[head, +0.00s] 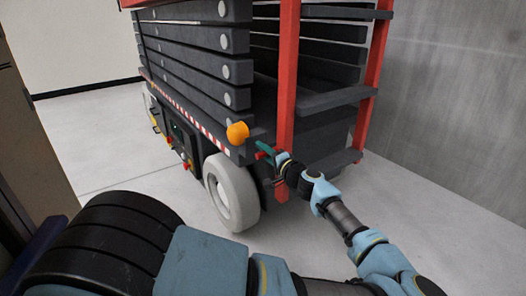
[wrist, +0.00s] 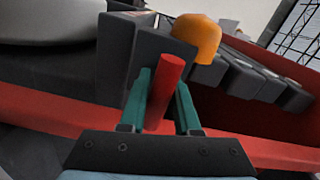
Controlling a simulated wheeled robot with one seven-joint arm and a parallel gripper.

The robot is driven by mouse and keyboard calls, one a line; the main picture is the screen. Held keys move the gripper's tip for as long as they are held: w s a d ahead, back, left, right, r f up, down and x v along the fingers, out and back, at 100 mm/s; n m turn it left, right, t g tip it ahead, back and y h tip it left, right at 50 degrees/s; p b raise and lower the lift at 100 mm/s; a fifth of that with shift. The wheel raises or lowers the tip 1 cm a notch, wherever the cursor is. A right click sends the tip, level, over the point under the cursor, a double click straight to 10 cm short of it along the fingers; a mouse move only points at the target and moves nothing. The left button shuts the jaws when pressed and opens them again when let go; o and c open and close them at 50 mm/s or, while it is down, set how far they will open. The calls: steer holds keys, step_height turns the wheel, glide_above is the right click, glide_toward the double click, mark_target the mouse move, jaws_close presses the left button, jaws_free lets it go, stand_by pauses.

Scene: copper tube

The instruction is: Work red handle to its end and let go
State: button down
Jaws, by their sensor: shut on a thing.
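The red handle (wrist: 165,90) is a short red bar in the middle of the wrist view, standing out from a dark grey block. My gripper (wrist: 164,100) has its two green fingers on either side of the bar and is shut on it. In the head view my gripper (head: 270,152) is at the end of the lift's chassis, beside the red upright post. Only a small bit of the red handle (head: 261,155) shows there, mostly hidden by the fingers.
An orange beacon (head: 237,133) sits close to my gripper on the chassis corner. A grey wheel (head: 231,192) is below left. The concrete wall (head: 455,100) is at the right, with open floor (head: 440,215) in front.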

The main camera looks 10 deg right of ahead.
steer(key=b+v, duration=0.1)
steer(key=v, duration=0.2)
steer(key=shift+s+d, duration=0.15)
steer(key=shift+s, duration=0.15)
steer(key=c, duration=0.7)
jaws_free()
steer(key=v, duration=1)
steer(key=shift+s+d, duration=0.2)
steer(key=shift+s, duration=0.15)
